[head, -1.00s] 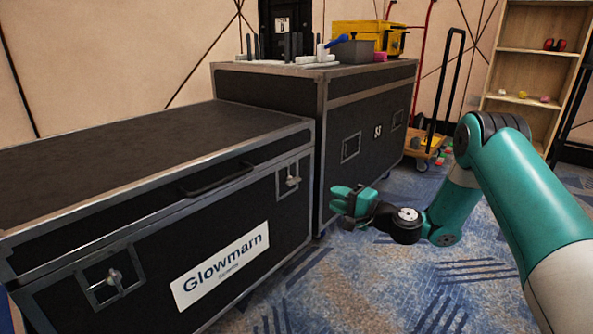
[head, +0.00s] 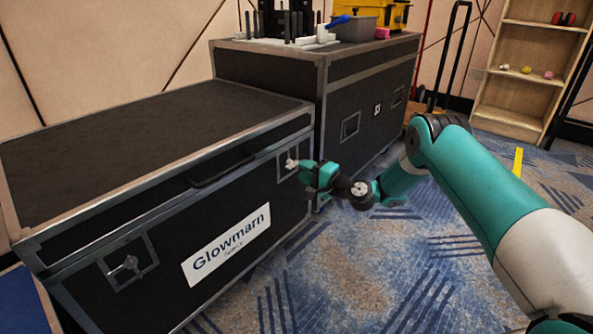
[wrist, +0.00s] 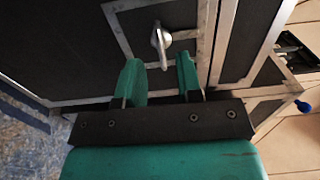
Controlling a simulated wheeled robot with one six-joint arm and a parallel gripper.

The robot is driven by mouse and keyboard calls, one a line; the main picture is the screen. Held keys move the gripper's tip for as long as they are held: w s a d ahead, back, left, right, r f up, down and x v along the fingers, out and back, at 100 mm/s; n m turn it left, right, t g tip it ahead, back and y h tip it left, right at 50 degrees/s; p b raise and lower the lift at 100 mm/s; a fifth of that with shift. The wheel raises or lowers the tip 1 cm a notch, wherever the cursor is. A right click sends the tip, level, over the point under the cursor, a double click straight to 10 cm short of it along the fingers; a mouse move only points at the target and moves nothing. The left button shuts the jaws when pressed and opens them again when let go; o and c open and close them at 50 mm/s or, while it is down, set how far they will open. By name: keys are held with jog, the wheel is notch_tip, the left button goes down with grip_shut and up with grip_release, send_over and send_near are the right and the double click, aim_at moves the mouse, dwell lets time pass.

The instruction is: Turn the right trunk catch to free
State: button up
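The black trunk (head: 120,135) with a "Glowmarn" label has two metal catches on its front. The right trunk catch (head: 291,163) is a small silver wing in a framed recess, partly covered by my gripper in the head view. In the wrist view the catch (wrist: 160,42) shows whole, its handle running roughly up and down the picture. My teal gripper (head: 306,172) is close in front of it. In the wrist view my gripper (wrist: 159,64) is open and empty, its two fingers apart, with the catch just beyond the gap between the tips.
The left catch (head: 126,267) sits at the trunk's other end. A taller black case (head: 340,120) stands behind on the right, carrying a grey bin (head: 356,29) and a yellow box. A wooden shelf (head: 520,85) is at the back right. The blue carpet (head: 350,270) in front is clear.

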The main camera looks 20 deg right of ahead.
aim_at(292, 164)
jog(key=shift+b+x, duration=0.5)
jog(key=shift+x, duration=1.45)
jog(key=c, duration=0.6)
